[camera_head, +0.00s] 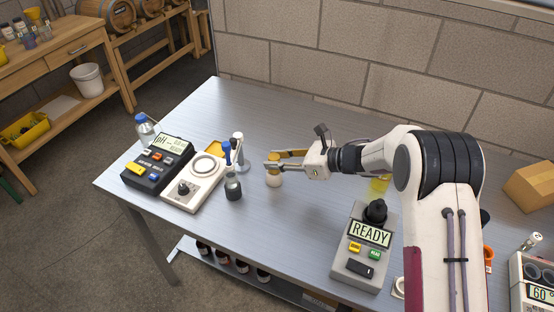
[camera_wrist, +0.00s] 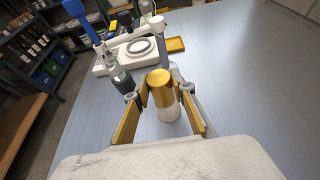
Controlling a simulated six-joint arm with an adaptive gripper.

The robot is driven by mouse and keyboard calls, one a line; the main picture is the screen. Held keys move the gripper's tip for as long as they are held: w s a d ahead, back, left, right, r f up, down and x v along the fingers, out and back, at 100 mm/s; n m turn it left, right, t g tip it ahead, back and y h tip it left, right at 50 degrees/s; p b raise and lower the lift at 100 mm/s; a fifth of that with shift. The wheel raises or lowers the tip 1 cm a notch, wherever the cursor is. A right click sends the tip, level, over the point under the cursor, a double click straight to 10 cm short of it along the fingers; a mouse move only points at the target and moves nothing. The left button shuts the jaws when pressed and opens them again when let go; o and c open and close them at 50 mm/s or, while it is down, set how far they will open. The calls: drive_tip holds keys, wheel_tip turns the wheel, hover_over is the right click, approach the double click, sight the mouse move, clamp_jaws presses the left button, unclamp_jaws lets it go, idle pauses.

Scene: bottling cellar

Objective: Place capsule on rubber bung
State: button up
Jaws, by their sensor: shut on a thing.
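The capsule (camera_wrist: 160,87) is a gold, upright cylinder between the fingers of my gripper (camera_wrist: 160,96) in the wrist view. My gripper is shut on it, with one finger on each side. In the head view my gripper (camera_head: 272,164) is low over the middle of the bench, and its fingers partly hide the capsule. A pale, cream-white round piece, which looks like the rubber bung (camera_head: 273,182), is directly below the capsule. It also shows under the gold in the wrist view (camera_wrist: 168,116). I cannot tell whether the two touch.
A dark-liquid bottle (camera_head: 233,188) and a white stirrer (camera_head: 193,183) stand left of my gripper. A black pH meter (camera_head: 157,165) is beyond them. A grey device reading READY (camera_head: 366,250) stands at the right. The bench (camera_head: 300,225) is clear in front of my gripper.

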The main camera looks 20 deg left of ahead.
drive_tip(key=shift+f, duration=0.2)
drive_tip(key=o, duration=0.6)
drive_tip(key=shift+o, duration=0.2)
drive_tip(key=shift+r, duration=0.2)
drive_tip(key=v, duration=1.2)
idle(0.5)
